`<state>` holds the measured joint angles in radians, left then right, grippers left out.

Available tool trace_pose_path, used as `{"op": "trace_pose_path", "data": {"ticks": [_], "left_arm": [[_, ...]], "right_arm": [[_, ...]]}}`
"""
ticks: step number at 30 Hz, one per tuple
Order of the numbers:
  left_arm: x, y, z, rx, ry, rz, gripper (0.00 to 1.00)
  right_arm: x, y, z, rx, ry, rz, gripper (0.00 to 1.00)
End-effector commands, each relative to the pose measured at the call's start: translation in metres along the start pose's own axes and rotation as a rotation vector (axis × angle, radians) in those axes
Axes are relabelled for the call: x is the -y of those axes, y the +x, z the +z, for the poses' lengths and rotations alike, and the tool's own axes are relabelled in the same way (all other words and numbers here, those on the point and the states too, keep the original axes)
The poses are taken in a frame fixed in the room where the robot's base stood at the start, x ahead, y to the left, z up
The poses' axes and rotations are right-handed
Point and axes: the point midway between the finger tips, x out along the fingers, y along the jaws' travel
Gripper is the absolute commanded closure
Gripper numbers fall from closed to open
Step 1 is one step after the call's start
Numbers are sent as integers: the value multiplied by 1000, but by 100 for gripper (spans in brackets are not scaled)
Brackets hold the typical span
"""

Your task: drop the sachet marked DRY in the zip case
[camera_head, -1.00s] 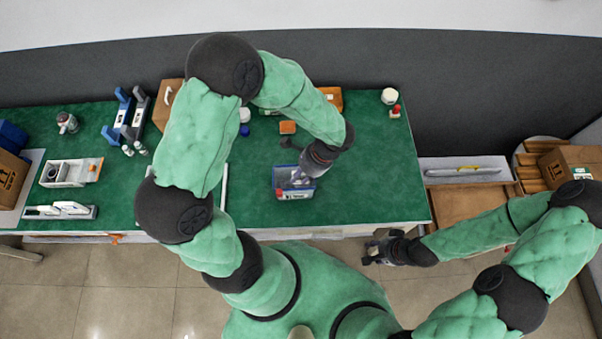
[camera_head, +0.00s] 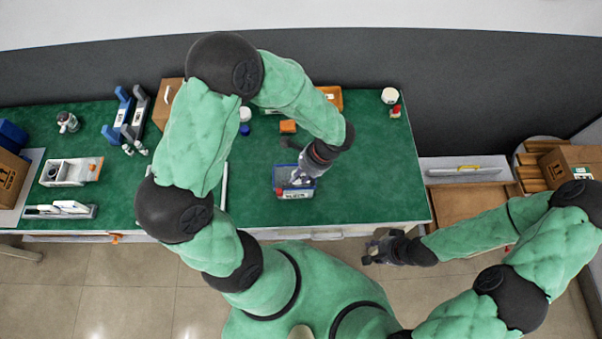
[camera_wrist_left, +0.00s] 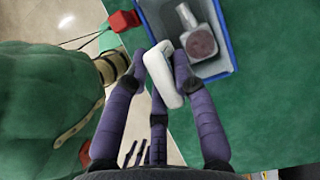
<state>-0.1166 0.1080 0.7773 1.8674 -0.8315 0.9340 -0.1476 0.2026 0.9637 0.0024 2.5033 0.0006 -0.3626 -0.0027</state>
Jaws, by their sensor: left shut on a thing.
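A white, pouch-like sachet (camera_wrist_left: 161,72) is pinched between the purple fingers of my left gripper (camera_wrist_left: 160,70). No DRY marking is readable on it. In the head view my left gripper (camera_head: 300,178) is over an open, blue-rimmed case with a grey inside, which appears to be the zip case (camera_head: 277,178). In the left wrist view the sachet overlaps the near rim of this case (camera_wrist_left: 228,52). I cannot tell how high it is held. A grey, pump-like part (camera_wrist_left: 200,40) with a round brownish face lies inside. My right gripper (camera_head: 374,250) is off the table's front edge, too small to judge.
A red piece (camera_wrist_left: 123,20) is beside the case. The green table (camera_head: 370,190) is clear to its right. An orange block (camera_head: 288,127) and a blue-capped item (camera_head: 245,130) stand behind. A white tray (camera_head: 72,172) is at the left.

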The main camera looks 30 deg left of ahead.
Motion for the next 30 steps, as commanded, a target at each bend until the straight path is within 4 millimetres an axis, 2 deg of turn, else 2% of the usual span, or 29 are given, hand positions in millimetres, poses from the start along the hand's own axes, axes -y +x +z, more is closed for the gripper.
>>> {"op": "trace_pose_path", "data": {"ticks": [20,30], "left_arm": [[0,17,-7,0,0,0,100],[0,17,-7,0,0,0,100]], "right_arm": [[-5,14,0,0,0,0,60],[-5,15,0,0,0,0,60]]}}
